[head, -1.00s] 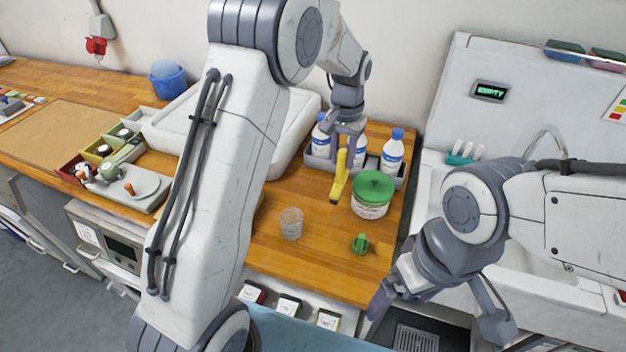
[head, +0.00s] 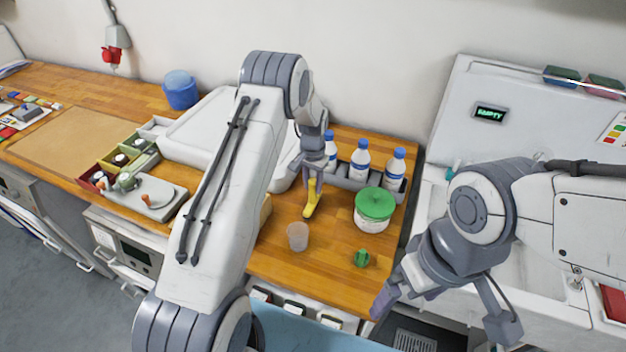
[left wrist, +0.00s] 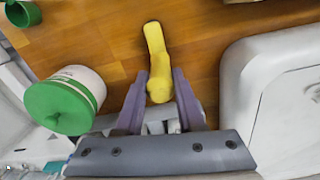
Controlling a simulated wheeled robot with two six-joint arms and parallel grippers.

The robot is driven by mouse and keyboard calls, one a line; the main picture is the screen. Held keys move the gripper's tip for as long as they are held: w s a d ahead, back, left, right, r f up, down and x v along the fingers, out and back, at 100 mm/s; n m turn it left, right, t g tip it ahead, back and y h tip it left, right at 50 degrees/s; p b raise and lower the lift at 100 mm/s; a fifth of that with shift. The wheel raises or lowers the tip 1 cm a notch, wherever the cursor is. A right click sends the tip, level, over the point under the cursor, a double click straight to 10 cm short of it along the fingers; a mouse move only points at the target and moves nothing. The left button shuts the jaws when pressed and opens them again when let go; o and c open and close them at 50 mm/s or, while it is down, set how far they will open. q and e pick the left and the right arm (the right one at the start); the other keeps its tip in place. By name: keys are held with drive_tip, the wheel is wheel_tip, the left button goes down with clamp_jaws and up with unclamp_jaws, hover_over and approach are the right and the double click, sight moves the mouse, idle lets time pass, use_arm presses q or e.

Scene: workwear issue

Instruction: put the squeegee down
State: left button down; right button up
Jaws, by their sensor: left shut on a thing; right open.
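The yellow squeegee (head: 311,199) is in my left gripper (head: 314,178), over the wooden counter, left of the green-lidded tub. In the left wrist view the squeegee (left wrist: 156,52) sits between the two fingers of the left gripper (left wrist: 160,88), its dark-tipped end pointing away from the gripper. Its lower end is close to the wood; I cannot tell whether it touches. My right gripper (head: 443,312) is open and empty, past the counter's right front corner by the sink.
A white tub with green lid (head: 375,204), a clear cup (head: 298,236) and a small green object (head: 361,258) stand nearby. Behind are several bottles (head: 360,160) in a grey carrier. A large white tray (head: 205,130) lies left. Bare wood shows between squeegee and cup.

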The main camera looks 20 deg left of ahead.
use_arm(q)
drive_tip(key=shift+f, duration=0.15)
drive_tip(key=shift+f, duration=0.1)
drive_tip(key=c, duration=0.5)
unclamp_jaws()
